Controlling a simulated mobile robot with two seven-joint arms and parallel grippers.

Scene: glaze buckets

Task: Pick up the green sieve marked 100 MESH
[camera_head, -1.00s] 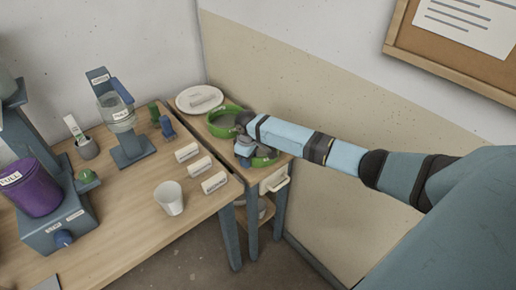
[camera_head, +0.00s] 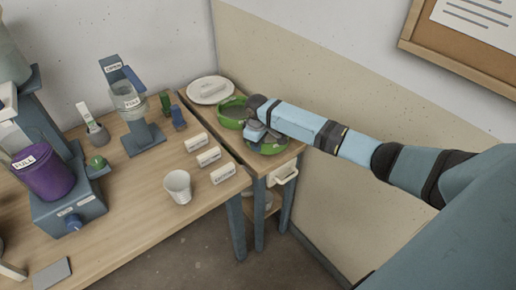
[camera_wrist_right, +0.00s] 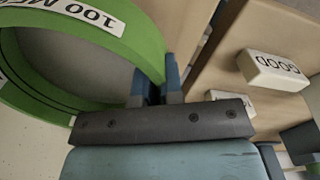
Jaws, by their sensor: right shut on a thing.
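My right gripper (camera_head: 256,133) is over the small side table at the back right, its fingers pointing down. In the right wrist view its two blue fingers (camera_wrist_right: 156,88) are shut on the rim of a green sieve (camera_wrist_right: 143,38), whose white label reads "100 M…", the rest cut off. In the head view this appears to be the nearer green sieve (camera_head: 272,148), partly hidden by the gripper. Whether it touches the tabletop is unclear. Another green round sieve (camera_head: 231,113) sits just behind it. My left gripper is not in view.
White label blocks, one reading GOOD (camera_wrist_right: 275,70), line the bench edge beside a white cup (camera_head: 177,188). A purple FULL bucket (camera_head: 47,181) stands left. The wall is close on the right.

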